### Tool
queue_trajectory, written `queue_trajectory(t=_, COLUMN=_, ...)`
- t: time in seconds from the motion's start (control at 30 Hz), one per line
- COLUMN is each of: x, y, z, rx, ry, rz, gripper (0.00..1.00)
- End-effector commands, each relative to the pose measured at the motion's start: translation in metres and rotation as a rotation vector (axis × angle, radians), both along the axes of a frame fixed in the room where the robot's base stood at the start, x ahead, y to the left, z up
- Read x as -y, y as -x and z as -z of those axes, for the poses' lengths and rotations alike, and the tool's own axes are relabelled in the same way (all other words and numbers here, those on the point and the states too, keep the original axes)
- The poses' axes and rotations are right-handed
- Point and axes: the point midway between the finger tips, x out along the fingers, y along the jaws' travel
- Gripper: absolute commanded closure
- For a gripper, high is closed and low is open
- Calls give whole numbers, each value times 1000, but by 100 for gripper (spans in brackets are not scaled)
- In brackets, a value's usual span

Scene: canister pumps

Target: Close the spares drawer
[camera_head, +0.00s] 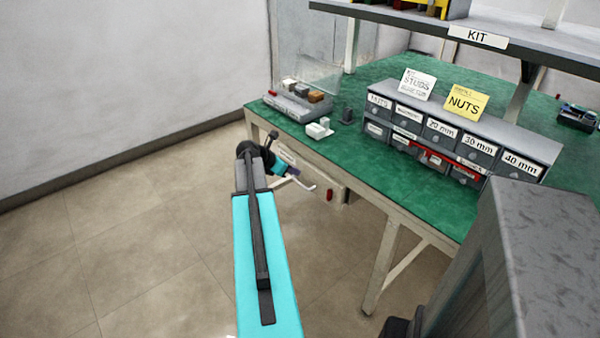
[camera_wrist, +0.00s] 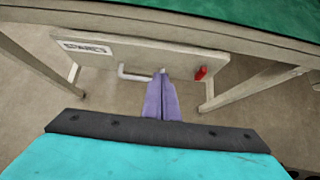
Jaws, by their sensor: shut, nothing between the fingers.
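The spares drawer shows as a pale beige front (camera_wrist: 215,63) under the bench top in the wrist view, with a small label at its left and a white bar handle (camera_wrist: 130,75) low in the middle. In the head view the drawer front (camera_head: 328,186) hangs below the bench's front edge, partly behind my arm. I cannot tell how far out it stands. My gripper (camera_wrist: 162,74) has its purple fingers together and empty. Its tips overlap the right end of the handle in the wrist view; I cannot tell whether they touch.
A red piece (camera_wrist: 201,73) is on or beside the drawer front's right part. Bench legs (camera_wrist: 245,90) stand at both sides. The green bench top (camera_head: 365,165) carries a cabinet of small labelled drawers (camera_head: 440,135) and a grey tray (camera_head: 292,108). The floor (camera_head: 130,240) at left is clear.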

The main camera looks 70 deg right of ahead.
Motion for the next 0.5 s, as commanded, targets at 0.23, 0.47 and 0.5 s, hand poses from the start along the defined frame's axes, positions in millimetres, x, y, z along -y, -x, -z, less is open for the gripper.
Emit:
queue_trajectory(t=0.23, x=-25, y=-13, z=-25, rx=1, ry=0, rz=-1, gripper=100)
queue_trajectory(t=0.47, x=-35, y=-19, z=-36, rx=0, ry=-1, rz=0, gripper=100)
queue_trajectory(t=0.5, x=-36, y=-19, z=-37, rx=0, ry=-1, rz=0, gripper=100)
